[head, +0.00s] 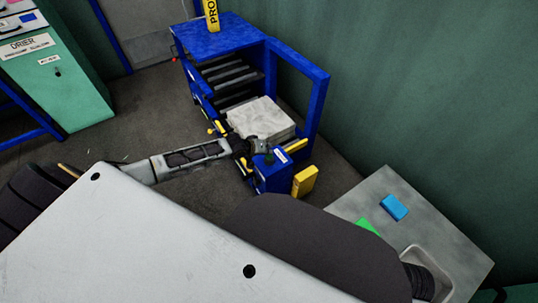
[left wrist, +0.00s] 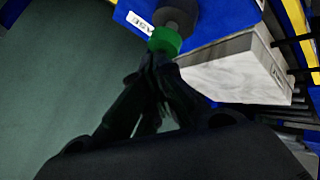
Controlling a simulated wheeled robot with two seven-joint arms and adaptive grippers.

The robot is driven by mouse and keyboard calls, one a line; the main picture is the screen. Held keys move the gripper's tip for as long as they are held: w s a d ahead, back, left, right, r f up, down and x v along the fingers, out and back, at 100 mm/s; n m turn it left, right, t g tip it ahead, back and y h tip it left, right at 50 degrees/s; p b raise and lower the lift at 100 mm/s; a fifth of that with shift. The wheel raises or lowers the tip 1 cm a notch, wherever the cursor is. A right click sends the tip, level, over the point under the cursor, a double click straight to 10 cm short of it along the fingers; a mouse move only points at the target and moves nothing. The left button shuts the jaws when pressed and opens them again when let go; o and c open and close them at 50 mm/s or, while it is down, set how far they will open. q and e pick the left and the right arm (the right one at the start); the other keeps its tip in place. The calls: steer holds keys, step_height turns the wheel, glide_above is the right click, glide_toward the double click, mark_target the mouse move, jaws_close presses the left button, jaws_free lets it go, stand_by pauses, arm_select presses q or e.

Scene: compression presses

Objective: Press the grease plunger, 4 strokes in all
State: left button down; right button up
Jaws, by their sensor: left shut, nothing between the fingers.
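The grease plunger shows in the left wrist view as a green cap (left wrist: 165,41) with a grey round part (left wrist: 178,16) beyond it. It sits on a blue housing (head: 272,178) with a white label, at the near corner of the blue press. My left gripper (left wrist: 160,60) is shut and empty, with its fingertips right at the green cap. I cannot tell whether they touch it or how far the plunger is down. In the head view the left gripper (head: 260,146) is small and partly covers the plunger. My right gripper is not in view.
A pale block (head: 261,118) lies in the blue press frame (head: 225,41), behind the housing. A yellow part (head: 305,182) stands beside the housing. A grey counter (head: 365,196) with a blue block (head: 394,207) and a sink is at the lower right. Green machine (head: 68,80) at the left.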

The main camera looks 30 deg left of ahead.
arm_select(q)
steer(key=shift+s+f, duration=0.1)
steer(key=shift+f, duration=0.6)
stand_by(1.0)
steer(key=shift+r, duration=0.1)
steer(key=shift+r+p, duration=1.3)
steer(key=shift+p, duration=0.05)
steer(key=shift+r, duration=0.15)
steer(key=shift+r+p, duration=2.4)
steer(key=shift+p, duration=0.55)
